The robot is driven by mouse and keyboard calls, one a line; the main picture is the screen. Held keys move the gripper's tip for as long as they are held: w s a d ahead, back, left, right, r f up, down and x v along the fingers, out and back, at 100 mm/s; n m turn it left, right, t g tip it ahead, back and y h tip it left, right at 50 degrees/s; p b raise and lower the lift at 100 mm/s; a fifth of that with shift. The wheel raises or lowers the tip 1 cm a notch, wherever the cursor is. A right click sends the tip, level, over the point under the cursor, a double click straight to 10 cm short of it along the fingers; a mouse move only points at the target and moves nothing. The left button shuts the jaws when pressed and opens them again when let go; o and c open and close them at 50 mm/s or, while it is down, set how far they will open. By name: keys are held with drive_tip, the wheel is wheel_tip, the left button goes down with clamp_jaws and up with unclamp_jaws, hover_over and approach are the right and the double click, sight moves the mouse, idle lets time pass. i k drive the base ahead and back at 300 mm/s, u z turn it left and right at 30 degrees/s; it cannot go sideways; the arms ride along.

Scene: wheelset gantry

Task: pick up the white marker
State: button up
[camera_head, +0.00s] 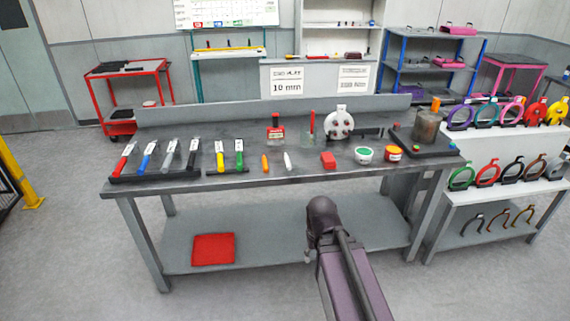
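A small white marker (287,161) lies on the grey workbench (250,179), near the front edge and left of the middle. It lies between an orange marker (265,163) on its left and a red block (328,160) on its right, apart from both. My arm reaches up from the bottom of the picture, in front of the bench and to the right of the marker. My gripper cannot be made out in this view, so its state is not shown.
Left of the markers are dark holders with several coloured-handled tools (160,158). To the right are a green-lidded jar (364,155), an orange-red tub (393,153) and a dark-based device (427,128). A red square (213,249) lies on the lower shelf. The floor in front is clear.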

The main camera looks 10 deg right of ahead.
sight(289, 166)
drive_tip(key=z, duration=0.05)
drive_tip(key=i, duration=1)
drive_tip(key=u, duration=0.05)
